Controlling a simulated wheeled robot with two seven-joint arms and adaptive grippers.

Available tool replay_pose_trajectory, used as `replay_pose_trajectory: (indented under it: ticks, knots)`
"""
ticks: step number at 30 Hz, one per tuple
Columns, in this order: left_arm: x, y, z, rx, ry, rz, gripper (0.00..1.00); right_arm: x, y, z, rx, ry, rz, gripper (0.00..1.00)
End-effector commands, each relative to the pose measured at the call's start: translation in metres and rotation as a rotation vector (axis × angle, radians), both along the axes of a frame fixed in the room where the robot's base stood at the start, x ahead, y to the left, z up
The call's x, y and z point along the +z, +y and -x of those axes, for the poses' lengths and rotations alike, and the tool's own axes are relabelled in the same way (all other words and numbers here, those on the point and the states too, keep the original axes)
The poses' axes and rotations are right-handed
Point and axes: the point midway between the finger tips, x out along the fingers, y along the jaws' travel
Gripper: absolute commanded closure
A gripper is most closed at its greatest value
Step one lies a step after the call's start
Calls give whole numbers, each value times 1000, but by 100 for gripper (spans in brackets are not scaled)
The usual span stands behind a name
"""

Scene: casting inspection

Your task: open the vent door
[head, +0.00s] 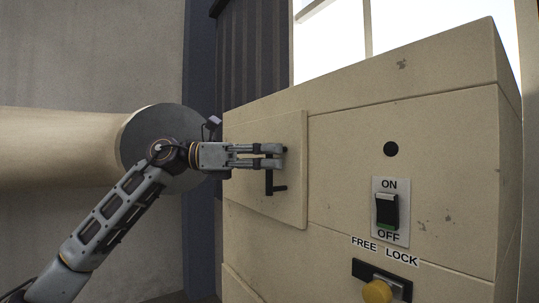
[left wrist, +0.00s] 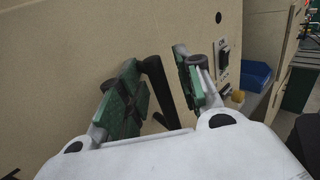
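The vent door (head: 291,205) is a beige square panel on the left part of the large beige cabinet, and it looks shut. A black crank-shaped handle (head: 269,184) stands out from it. My left gripper (head: 272,156) reaches in from the left at the handle's upper part, its fingers pointing right. In the left wrist view the green-padded fingers (left wrist: 160,84) are apart, with the black handle (left wrist: 156,82) between them. The left finger is close to the handle and a gap shows beside the right finger. My right gripper is in neither view.
The cabinet front (head: 340,190) carries an ON/OFF switch (head: 387,211) and a yellow knob (head: 377,292) under a FREE LOCK label. A wide beige pipe (head: 60,150) with a grey flange stands behind my left arm. A blue bin (left wrist: 256,74) shows in the left wrist view.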

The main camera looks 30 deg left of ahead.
Motion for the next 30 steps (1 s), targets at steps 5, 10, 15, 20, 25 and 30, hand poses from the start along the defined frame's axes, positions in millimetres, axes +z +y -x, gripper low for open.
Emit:
replay_pose_trajectory:
  ticks: [5, 10, 15, 20, 25, 30]
  knots:
    - [0, 0, 0, 0, 0, 0, 65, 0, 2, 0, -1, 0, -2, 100]
    - [0, 0, 0, 0, 0, 0, 86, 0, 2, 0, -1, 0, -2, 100]
    - [0, 0, 0, 0, 1, 0, 100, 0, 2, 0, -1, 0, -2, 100]
    - [0, 0, 0, 0, 1, 0, 100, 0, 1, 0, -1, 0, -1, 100]
    - [0, 1, 0, -1, 1, 0, 100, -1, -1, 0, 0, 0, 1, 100]
    - [-1, 3, 4, -13, 1, 2, 100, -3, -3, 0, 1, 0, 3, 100]
